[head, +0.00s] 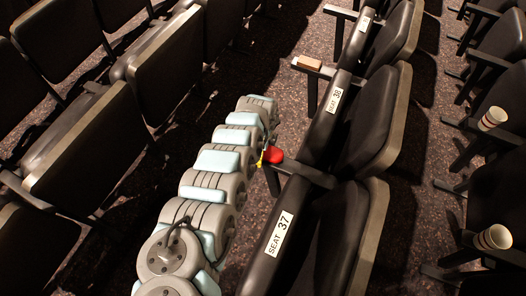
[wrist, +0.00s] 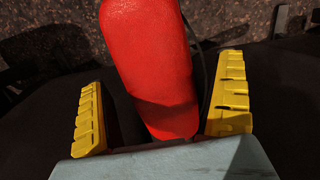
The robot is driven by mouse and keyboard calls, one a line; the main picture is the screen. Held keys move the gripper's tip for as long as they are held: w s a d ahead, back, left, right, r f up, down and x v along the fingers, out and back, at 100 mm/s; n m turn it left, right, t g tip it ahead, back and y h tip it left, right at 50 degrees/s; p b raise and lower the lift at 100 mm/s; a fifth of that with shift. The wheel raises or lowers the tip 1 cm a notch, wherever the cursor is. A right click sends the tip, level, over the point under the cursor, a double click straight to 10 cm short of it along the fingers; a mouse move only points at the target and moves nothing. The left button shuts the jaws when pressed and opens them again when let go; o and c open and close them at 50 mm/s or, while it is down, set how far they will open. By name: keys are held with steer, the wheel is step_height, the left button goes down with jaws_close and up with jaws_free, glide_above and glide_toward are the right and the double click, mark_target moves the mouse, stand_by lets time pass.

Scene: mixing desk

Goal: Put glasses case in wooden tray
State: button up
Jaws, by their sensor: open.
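The red glasses case (head: 274,154) rests on the armrest by seat 37 in the head view. In the wrist view the case (wrist: 152,60) is a long, rounded red shape, its near end between the two yellow fingers. My gripper (wrist: 160,100) is open, with a visible gap between each finger and the case. In the head view my gripper (head: 263,158) is small and right beside the case. A small light-brown block-like thing (head: 309,63), perhaps the wooden tray, sits on the armrest by seat 36; its inside is too small to make out.
Rows of dark folding seats stand on both sides, with the seat 37 label (head: 279,234) and the seat 36 label (head: 334,99). Striped cups stand on the right-hand armrests, one upper (head: 492,118) and one lower (head: 493,238). Speckled carpet (head: 285,95) lies open between the rows.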

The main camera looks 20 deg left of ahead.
steer(key=c, duration=1.3)
steer(key=shift+r, duration=0.1)
